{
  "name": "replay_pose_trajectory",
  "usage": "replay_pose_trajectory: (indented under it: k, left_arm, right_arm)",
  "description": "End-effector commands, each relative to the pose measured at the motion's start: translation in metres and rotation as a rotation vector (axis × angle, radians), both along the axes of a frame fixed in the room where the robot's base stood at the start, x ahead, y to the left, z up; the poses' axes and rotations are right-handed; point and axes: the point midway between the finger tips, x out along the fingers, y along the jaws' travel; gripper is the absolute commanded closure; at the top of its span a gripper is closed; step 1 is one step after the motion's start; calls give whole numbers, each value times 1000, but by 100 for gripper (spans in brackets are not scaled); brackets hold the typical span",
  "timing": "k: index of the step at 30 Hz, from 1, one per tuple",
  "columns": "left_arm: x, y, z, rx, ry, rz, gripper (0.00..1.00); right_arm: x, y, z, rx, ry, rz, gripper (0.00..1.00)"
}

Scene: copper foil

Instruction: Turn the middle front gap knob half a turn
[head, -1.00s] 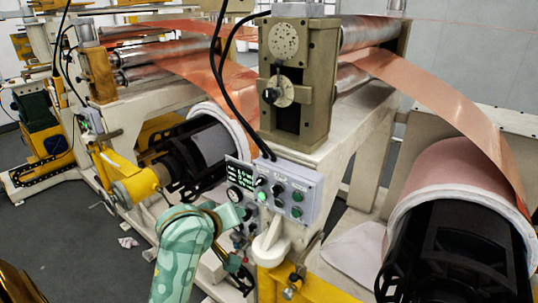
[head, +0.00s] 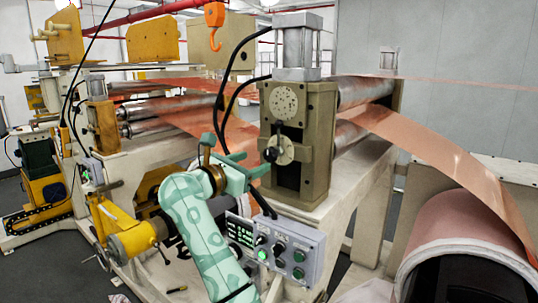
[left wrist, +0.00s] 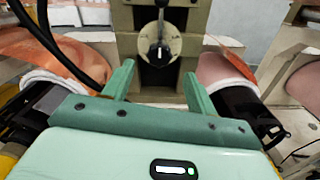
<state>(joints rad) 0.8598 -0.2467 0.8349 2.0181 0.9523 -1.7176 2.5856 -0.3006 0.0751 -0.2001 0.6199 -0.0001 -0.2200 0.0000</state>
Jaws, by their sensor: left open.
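The middle front gap knob (head: 271,154) is a small black knob on a round, pale dial plate on the front of the olive-brown roller stand (head: 318,150). In the left wrist view, the knob (left wrist: 158,52) sits at top centre, with a white mark and a black stem above it. My teal left gripper (head: 256,163) is in front of the stand, just left of and below the knob in the head view. Its fingers (left wrist: 159,70) are open and empty, one on each side below the knob, apart from it. My right gripper is not in view.
A grey control box (head: 278,250) with green buttons and black knobs stands below the stand. Black cables (head: 222,90) loop down left of it. Copper foil (head: 440,145) runs off right to a large roll (head: 465,225). A yellow shaft end (head: 135,238) is at lower left.

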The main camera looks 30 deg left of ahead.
Motion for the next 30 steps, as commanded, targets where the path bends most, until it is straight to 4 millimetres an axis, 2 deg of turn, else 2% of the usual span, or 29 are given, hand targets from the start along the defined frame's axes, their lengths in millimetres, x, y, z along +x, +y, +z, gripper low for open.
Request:
replay_pose_trajectory:
  k: [3,9,15,22,23,27,30]
  left_arm:
    - [29,-3,2,-2,1,-4,43]
    - [64,-5,2,0,1,-2,43]
    - [78,-6,0,2,1,0,43]
    - [78,-6,0,2,1,1,43]
    - [78,-6,0,2,1,1,45]
    - [78,-6,0,2,1,1,84]
    - [78,-6,0,2,1,1,87]
  right_arm:
    - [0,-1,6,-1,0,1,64]
    - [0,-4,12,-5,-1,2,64]
    - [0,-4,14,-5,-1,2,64]
    - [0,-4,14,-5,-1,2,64]
    - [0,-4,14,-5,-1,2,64]
    - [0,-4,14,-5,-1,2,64]
    - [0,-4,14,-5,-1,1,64]
